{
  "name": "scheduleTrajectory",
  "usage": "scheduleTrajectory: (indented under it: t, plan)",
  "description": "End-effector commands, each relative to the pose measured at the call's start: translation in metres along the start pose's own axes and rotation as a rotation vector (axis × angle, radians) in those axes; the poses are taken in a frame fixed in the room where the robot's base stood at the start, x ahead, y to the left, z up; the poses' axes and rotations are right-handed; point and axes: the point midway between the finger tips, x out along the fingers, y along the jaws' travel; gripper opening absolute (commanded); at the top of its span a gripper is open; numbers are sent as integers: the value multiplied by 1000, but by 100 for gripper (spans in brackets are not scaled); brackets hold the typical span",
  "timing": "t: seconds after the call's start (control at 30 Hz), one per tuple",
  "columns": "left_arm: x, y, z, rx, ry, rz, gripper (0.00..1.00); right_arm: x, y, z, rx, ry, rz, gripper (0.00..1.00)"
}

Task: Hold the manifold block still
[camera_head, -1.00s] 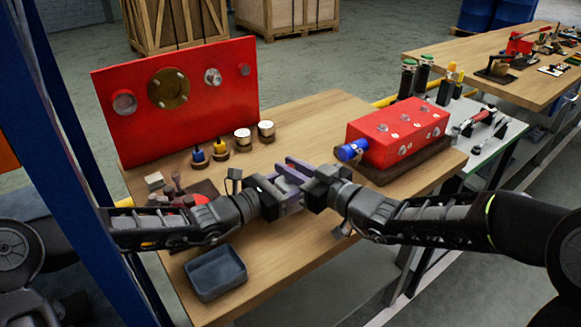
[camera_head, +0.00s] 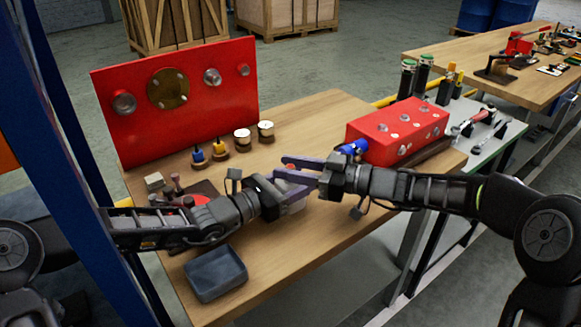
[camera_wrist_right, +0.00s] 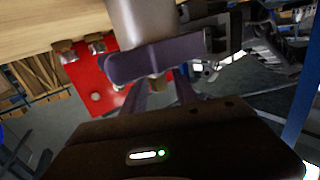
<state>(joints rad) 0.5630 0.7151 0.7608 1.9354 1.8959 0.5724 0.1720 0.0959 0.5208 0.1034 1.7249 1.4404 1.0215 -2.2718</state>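A small grey metal block (camera_head: 294,204), which I take for the manifold block, is at my left gripper (camera_head: 286,191) above the front of the wooden table. The fingers look shut on it, though the arms partly cover it. In the right wrist view the block (camera_wrist_right: 145,20) is at the top with a purple left finger across it. A small brownish stub (camera_wrist_right: 158,86) shows below that finger. My right gripper (camera_head: 290,169) points left beside the block. Its fingers are apart, with the stub seen between them in the wrist view; I see no grip on it.
A red box (camera_head: 395,135) with a blue fitting (camera_head: 353,148) stands right on a wooden base. A red upright panel (camera_head: 190,90) stands at the back left. Several small parts lie before it. A grey tray (camera_head: 215,272) sits at the front left. A blue post (camera_head: 75,130) rises at left.

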Motion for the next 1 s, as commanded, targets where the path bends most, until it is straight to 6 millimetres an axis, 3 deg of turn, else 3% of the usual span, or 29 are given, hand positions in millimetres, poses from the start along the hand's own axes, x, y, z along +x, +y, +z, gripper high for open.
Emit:
scheduleTrajectory:
  t: [0.27, 0.7, 1.0]
  plan:
    - [0, 0, 0, 0, 1, -1, 0, 0, 0, -1, 2, 2, 18, 35]
    - [0, 0, 0, -1, 1, -1, 0, 2, -2, -1, 18, 1, 377, 35]
    - [0, 0, 0, 0, 1, -1, 0, 0, -1, 0, 26, -1, 522, 35]
